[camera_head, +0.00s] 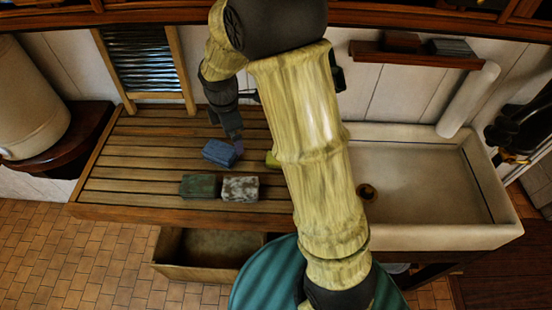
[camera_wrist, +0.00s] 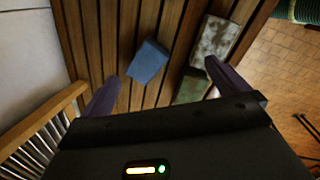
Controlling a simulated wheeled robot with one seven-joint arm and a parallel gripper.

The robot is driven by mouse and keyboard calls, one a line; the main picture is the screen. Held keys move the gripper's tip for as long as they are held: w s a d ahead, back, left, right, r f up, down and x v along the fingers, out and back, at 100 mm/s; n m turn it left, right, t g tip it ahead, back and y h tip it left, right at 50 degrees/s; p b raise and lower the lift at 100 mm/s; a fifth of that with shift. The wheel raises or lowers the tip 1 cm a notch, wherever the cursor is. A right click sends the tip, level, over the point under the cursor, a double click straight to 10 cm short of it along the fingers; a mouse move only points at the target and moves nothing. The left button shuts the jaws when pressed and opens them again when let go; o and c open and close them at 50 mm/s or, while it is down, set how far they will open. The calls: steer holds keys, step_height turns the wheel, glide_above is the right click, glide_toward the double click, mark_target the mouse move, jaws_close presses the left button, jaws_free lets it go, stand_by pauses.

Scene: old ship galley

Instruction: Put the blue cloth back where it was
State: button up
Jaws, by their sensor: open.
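The blue cloth (camera_head: 219,153) is a folded block lying on the slatted wooden board, left of my arm. It also shows in the wrist view (camera_wrist: 148,62), between and beyond my fingertips. My gripper (camera_head: 238,147) is open and empty, pointing down just beside the cloth's right end. In the wrist view both dark purple fingers (camera_wrist: 161,77) stand wide apart, with no cloth held. In the head view I cannot tell whether a finger touches the cloth.
A green block (camera_head: 198,186) and a speckled grey-white block (camera_head: 240,188) lie side by side near the board's front edge. A sink (camera_head: 430,238) stands right; a wall shelf (camera_head: 375,55) holds two blocks. An open drawer (camera_head: 200,275) juts out below.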

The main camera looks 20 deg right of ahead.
steer(key=s+d+r+m, duration=0.1)
steer(key=s+d+m, duration=0.2)
steer(key=s+m, duration=0.5)
steer(key=s+d+r+m+t, duration=0.1)
steer(key=s+d+m, duration=0.3)
steer(key=s+m, duration=0.4)
steer(key=m, duration=0.2)
steer(key=shift+d+r+m, duration=0.15)
steer(key=shift+r+m, duration=0.2)
steer(key=shift+m, duration=0.05)
steer(key=shift+f, duration=0.1)
steer(key=b+x, duration=0.2)
steer(key=s+b+x, duration=0.1)
steer(key=b+x, duration=0.2)
steer(key=shift+f+b, duration=0.25)
steer(key=shift+b, duration=0.05)
